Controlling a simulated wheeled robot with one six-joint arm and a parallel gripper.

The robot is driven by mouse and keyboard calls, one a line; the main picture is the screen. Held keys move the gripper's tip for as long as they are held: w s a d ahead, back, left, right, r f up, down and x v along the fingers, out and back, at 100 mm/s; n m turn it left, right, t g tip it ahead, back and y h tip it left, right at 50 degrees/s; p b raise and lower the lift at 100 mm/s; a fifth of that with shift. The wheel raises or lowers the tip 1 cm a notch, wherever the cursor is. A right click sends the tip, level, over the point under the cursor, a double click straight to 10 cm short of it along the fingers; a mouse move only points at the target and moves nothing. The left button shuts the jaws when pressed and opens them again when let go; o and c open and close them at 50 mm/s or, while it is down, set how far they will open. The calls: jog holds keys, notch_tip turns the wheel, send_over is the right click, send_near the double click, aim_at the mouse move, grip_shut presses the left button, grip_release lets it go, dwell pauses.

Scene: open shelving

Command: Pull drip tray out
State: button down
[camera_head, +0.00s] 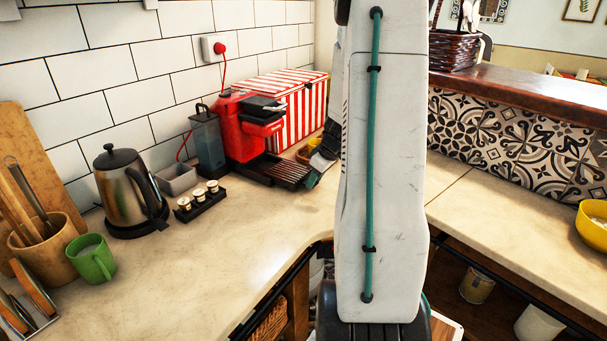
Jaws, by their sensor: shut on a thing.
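The red coffee machine (240,127) stands on the counter against the tiled wall. Its black slatted drip tray (287,173) is low at its front and sticks out to the right. My gripper (314,176) is at the tray's right front end and is shut on it. My large white arm link hides much of the gripper and wrist, and the exact grip is small and partly covered.
Counter in front of the tray is clear.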

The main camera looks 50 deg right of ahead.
jog(key=shift+s, duration=0.1)
jog(key=c, duration=0.9)
grip_release()
jog(key=v, duration=0.7)
jog(key=shift+s+r, duration=0.15)
jog(key=shift+r, duration=0.25)
